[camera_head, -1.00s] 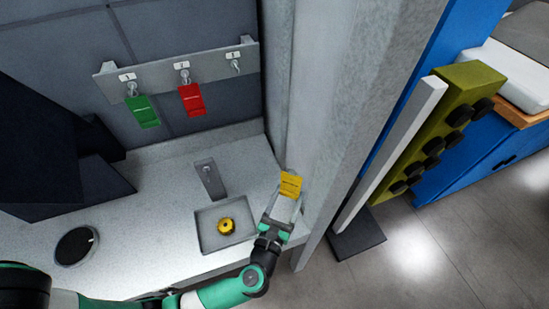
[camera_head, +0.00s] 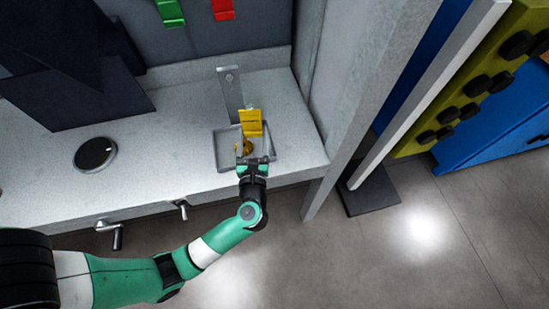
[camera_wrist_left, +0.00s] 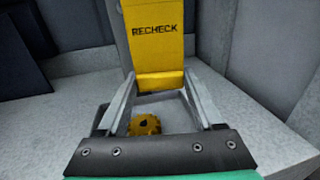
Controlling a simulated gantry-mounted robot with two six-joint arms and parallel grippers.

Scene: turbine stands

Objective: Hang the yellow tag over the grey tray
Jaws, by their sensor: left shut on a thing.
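My left gripper (camera_head: 252,137) is shut on the yellow tag (camera_head: 250,122). The tag reads "RECHECK" in the left wrist view (camera_wrist_left: 158,35), where its lower part sits between the fingertips. In the head view, the gripper and tag overlap the grey tray (camera_head: 222,155) on the light counter. An upright grey plate (camera_head: 230,90) with a small round feature near its top stands behind the tray. The tag overlaps the plate's lower right edge. Its height above the tray is hard to tell. A gold gear-like part (camera_wrist_left: 144,125) lies in the tray. My right gripper is not in view.
A green tag (camera_head: 170,12) and a red tag (camera_head: 222,9) hang on the back wall. A round black disc (camera_head: 95,153) lies on the counter at left. A grey pillar (camera_head: 365,100) stands right of the counter. Dark panels (camera_head: 75,75) stand at back left.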

